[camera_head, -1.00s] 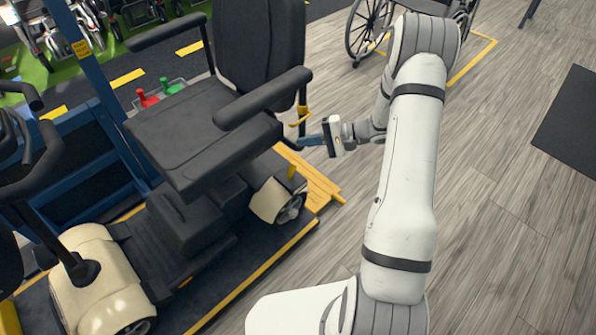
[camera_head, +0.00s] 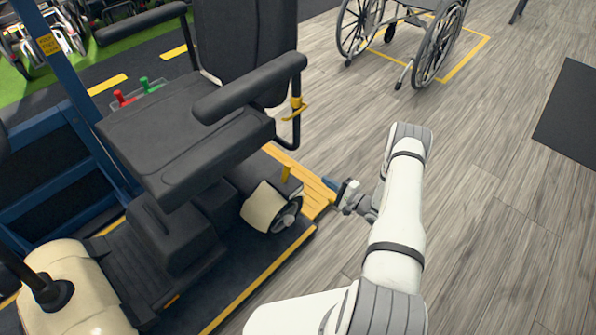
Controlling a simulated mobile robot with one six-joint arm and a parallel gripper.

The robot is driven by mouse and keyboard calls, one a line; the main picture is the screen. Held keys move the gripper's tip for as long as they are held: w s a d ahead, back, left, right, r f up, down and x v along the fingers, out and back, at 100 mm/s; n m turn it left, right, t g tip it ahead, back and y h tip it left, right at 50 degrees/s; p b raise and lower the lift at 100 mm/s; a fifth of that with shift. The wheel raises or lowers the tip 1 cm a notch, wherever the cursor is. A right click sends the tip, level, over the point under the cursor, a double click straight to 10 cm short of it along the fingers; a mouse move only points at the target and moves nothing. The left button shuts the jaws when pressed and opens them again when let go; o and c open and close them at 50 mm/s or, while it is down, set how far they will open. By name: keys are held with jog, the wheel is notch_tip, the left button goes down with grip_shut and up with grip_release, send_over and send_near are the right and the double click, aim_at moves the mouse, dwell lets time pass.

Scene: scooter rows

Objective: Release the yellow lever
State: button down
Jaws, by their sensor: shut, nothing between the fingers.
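A short yellow lever (camera_head: 286,173) stands up beside the rear wheel of the cream and black scooter (camera_head: 165,155), low behind the seat. Another yellow part (camera_head: 297,106) sits on the dark bent bar behind the armrest. My gripper (camera_head: 328,184) is to the right of the short lever and slightly lower in the picture, apart from it.
The scooter stands on a dark platform with a yellow ramp edge (camera_head: 312,190). A blue frame (camera_head: 65,150) is at left. A tray with red and green bottles (camera_head: 140,90) is behind the seat. A wheelchair (camera_head: 400,35) stands at the back.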

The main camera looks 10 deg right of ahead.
aim_at(286, 173)
jog(key=shift+a, duration=0.1)
jog(key=w+a+r+b, duration=0.1)
jog(key=w+a+b, duration=0.1)
jog(key=w+a, duration=0.4)
jog(key=shift+w+a+r, duration=0.2)
jog(key=shift+a+r, duration=0.1)
jog(key=shift+a, duration=1.55)
